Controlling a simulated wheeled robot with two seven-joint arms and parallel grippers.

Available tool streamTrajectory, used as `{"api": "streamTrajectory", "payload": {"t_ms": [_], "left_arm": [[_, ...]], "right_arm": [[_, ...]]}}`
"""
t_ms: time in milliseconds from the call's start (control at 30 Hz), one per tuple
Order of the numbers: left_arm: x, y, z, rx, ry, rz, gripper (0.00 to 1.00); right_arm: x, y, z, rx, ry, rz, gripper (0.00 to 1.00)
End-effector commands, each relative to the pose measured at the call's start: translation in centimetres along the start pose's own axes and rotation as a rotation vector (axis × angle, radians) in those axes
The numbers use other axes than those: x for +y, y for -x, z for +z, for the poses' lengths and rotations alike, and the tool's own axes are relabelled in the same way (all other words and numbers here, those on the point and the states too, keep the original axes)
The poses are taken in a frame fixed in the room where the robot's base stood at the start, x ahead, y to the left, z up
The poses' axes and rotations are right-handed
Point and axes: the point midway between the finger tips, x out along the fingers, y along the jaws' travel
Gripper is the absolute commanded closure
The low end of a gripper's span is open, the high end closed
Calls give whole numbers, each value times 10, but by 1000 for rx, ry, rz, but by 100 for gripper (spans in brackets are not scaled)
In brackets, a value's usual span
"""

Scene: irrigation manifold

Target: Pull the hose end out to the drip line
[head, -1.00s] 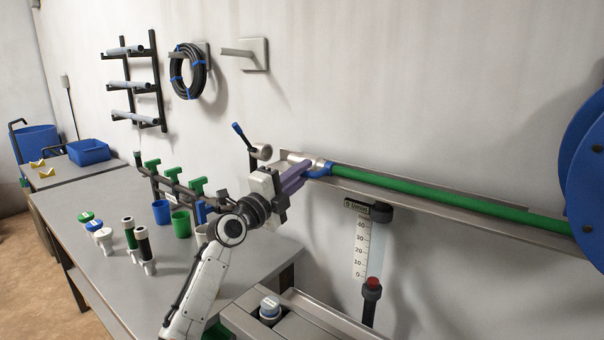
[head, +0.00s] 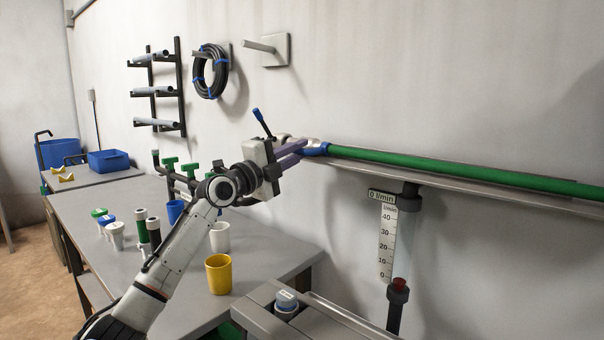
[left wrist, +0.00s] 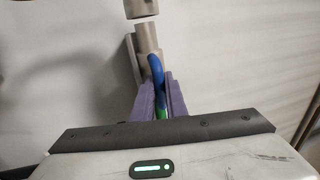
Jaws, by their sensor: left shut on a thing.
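The green hose (head: 440,166) runs along a metal wall rail. Its end has a blue sleeve (head: 316,149) and a metal coupling (head: 283,139). My left gripper (head: 300,150) is shut on the hose end, its purple fingers either side of it. In the left wrist view the blue sleeve (left wrist: 156,70) shows between the fingers, with the grey coupling (left wrist: 147,40) ahead. A separate grey fitting (left wrist: 140,8) lies just beyond, with a small gap. A blue-handled lever (head: 262,121) stands behind my gripper. I cannot tell which part is the drip line. My right gripper is out of view.
A flow gauge (head: 388,245) hangs below the rail. The bench (head: 85,205) holds green-handled valves (head: 188,169), capped bottles, a white cup (head: 220,237) and a yellow cup (head: 218,274). A black hose coil (head: 211,70) and pipe rack hang on the wall.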

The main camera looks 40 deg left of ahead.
Motion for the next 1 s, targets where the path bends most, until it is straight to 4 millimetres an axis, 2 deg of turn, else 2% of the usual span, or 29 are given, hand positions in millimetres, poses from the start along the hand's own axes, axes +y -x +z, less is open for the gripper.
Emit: {"api": "streamTrajectory", "payload": {"t_ms": [33, 200, 400, 800, 833, 867, 1000], "left_arm": [[3, 2, 9, -8, -5, -11, 100], [2, 4, 36, -15, -2, -7, 100], [-2, 5, 58, -15, 1, -8, 100], [-6, 7, 66, -22, 0, -10, 100], [-7, 7, 67, -23, 0, -10, 83], [-7, 7, 67, -23, 0, -11, 80], [-5, 6, 64, -18, 1, -7, 80]], "right_arm": [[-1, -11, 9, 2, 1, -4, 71], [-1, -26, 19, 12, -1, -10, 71], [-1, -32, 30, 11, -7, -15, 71], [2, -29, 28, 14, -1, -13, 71], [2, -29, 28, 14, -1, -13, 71], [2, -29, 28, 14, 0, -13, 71], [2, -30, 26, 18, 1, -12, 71]]}}
